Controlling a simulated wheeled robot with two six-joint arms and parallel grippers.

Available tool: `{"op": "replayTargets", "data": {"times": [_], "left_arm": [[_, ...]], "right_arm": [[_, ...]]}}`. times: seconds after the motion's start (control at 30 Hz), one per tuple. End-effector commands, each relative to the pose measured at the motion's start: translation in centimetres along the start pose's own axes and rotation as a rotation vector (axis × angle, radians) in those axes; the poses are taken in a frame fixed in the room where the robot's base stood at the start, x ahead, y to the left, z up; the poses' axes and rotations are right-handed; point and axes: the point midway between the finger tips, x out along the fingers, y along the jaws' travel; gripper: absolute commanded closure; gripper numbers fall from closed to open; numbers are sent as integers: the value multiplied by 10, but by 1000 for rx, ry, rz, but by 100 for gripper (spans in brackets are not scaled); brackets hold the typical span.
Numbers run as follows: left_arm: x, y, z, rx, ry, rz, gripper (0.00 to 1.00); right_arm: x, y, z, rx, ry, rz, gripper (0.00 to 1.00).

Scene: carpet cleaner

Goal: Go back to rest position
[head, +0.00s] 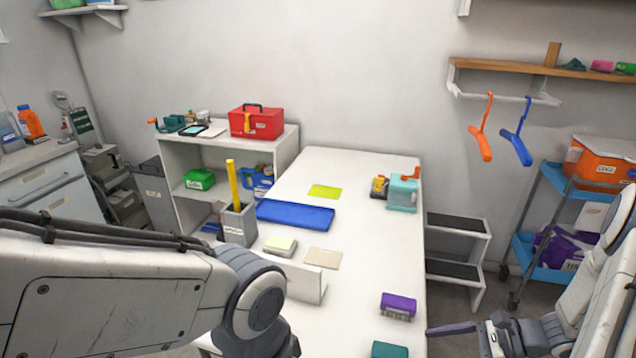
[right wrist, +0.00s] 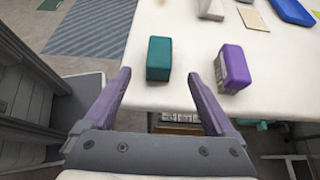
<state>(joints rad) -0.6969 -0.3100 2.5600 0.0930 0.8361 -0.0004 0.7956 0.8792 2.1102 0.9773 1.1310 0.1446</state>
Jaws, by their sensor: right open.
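My right gripper (right wrist: 158,77) is open and empty in the right wrist view, its two purple fingers spread apart near the table's edge. In the head view, one purple finger of my right gripper shows at the lower right, beside the table's right edge. My left arm crosses the lower left of the head view; its gripper is out of sight.
The white table (head: 385,260) holds a blue tray (head: 295,214), a grey holder (head: 239,225) and a teal dispenser (head: 402,193). A white step stool (head: 456,250) and a blue cart (head: 545,250) stand on the right. A shelf unit with a red toolbox (head: 257,122) stands behind left.

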Motion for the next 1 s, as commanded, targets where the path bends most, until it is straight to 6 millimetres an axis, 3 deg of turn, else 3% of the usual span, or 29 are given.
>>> {"op": "replayTargets", "data": {"times": [0.07,0.2,0.6,1.0], "left_arm": [[1,0,0,0,0,0,0],[-1,0,0,0,0,0,0],[-9,1,0,0,-1,0,0],[-68,5,-4,0,0,0,0]], "right_arm": [[-17,0,-1,-1,3,-5,9],[16,2,1,2,-4,9,9],[92,2,5,0,0,6,9],[53,0,66,0,0,1,9]]}}
